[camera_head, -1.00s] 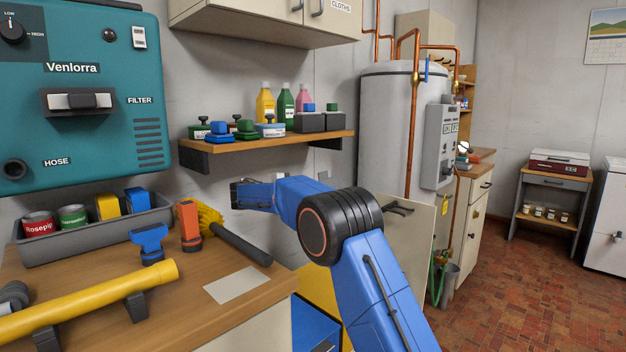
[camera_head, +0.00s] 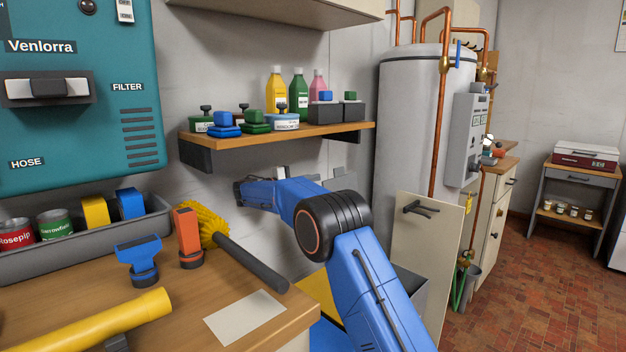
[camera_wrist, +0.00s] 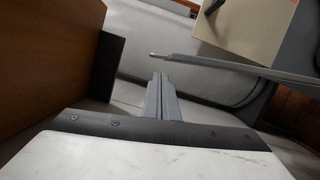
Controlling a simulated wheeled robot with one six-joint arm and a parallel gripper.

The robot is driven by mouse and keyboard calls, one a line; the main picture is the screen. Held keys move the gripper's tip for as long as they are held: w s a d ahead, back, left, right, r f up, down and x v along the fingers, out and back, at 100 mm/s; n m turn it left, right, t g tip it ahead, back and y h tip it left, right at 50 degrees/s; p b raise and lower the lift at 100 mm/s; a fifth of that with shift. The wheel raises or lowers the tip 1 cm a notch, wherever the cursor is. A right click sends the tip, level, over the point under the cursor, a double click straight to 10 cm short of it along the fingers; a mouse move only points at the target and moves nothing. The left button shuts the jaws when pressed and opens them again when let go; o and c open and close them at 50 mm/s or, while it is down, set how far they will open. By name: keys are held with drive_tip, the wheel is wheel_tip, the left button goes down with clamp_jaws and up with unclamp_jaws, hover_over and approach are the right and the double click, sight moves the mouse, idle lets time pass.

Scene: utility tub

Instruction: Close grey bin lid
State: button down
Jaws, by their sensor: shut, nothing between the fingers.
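My gripper (camera_head: 239,192) is shut and empty, in front of the wall, below the wall shelf. Its closed fingers also show in the wrist view (camera_wrist: 160,92). An open grey bin (camera_head: 412,286) shows partly at the lower right, behind my arm and beside a cream front panel (camera_head: 425,238) with a dark handle. My arm hides much of the bin. A thin grey plate (camera_wrist: 235,68), seen nearly edge-on in the wrist view, may be the raised lid. The fingertips look apart from it, but I cannot tell the distance.
The wooden shelf (camera_head: 285,135) with bottles and tubs hangs just above my gripper. The worktop (camera_head: 185,325) holds a yellow tube (camera_head: 90,320) and a brush (camera_head: 245,262). A boiler (camera_head: 410,125) stands behind the panel. Floor (camera_head: 535,285) at the right is clear.

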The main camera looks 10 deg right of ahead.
sight(339, 173)
drive_tip(key=x, duration=0.7)
drive_tip(key=shift+d, duration=0.25)
drive_tip(key=shift+d+r, duration=0.1)
drive_tip(key=shift+s+d+r, duration=0.15)
drive_tip(key=shift+s+d, duration=0.2)
drive_tip(key=shift+s, duration=0.1)
drive_tip(key=s+d+f+m+y, duration=0.15)
drive_tip(key=s+d+m, duration=0.25)
drive_tip(key=s+d, duration=0.45)
drive_tip(key=s+d+f+m+y, duration=0.1)
drive_tip(key=s+d+f+m, duration=0.4)
drive_tip(key=s, duration=0.7)
drive_tip(key=s+d+f+m, duration=0.1)
drive_tip(key=s+d+f, duration=0.2)
drive_tip(key=f, duration=0.4)
drive_tip(key=s+d+f+m, duration=0.1)
drive_tip(key=s+d+f, duration=0.2)
drive_tip(key=f, duration=0.4)
drive_tip(key=s+d+f+m, duration=0.1)
drive_tip(key=s+d+f, duration=0.2)
drive_tip(key=s+f, duration=0.2)
drive_tip(key=shift+s+d+f+m+t+y, duration=0.25)
drive_tip(key=shift+d+f+m+t+y, duration=0.15)
drive_tip(key=shift+f, duration=0.6)
